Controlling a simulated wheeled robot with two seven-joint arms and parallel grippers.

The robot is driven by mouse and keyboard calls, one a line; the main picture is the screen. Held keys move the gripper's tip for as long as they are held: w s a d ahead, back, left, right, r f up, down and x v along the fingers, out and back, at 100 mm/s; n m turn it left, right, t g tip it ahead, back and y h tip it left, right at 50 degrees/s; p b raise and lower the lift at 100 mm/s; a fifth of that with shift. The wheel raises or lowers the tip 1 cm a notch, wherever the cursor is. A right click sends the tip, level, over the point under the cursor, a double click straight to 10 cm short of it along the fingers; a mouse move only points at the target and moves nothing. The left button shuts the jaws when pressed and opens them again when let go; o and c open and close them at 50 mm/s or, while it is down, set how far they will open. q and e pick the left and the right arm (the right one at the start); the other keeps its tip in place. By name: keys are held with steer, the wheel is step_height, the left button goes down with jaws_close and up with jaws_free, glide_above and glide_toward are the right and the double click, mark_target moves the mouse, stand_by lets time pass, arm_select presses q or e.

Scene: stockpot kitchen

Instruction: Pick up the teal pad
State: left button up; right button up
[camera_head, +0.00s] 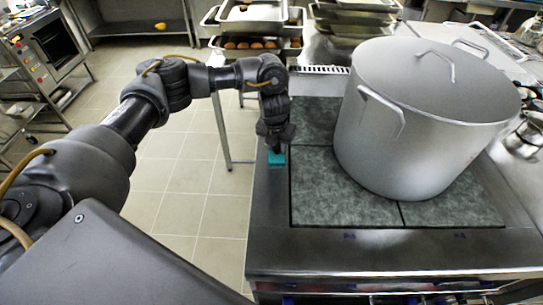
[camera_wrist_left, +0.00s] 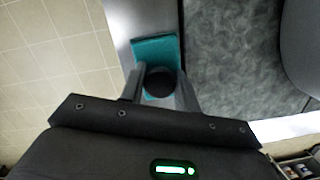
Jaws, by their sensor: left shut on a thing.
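The teal pad (camera_head: 276,158) is at the left edge of the steel stove top, beside the grey stone plates. It also shows in the left wrist view (camera_wrist_left: 155,48), where its far part sticks out beyond the fingers. My left gripper (camera_head: 275,147) points down over the pad and is shut on it. In the left wrist view the two fingers (camera_wrist_left: 160,88) stand at either side of a dark round part that hides some of the pad. I cannot tell whether the pad is clear of the steel. My right gripper is in neither view.
A large lidded stockpot (camera_head: 420,115) stands on the stone plates (camera_head: 325,190), right of my left gripper. Trays with round brown items (camera_head: 250,43) are stacked behind. An oven (camera_head: 50,45) stands at the far left.

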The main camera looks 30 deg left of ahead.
arm_select(q)
steer(key=d+r+b, duration=0.2)
steer(key=d+r, duration=0.5)
steer(key=d, duration=0.5)
steer(key=shift+s+r+b, duration=0.3)
steer(key=shift+r+b, duration=0.05)
steer(key=shift+b, duration=0.05)
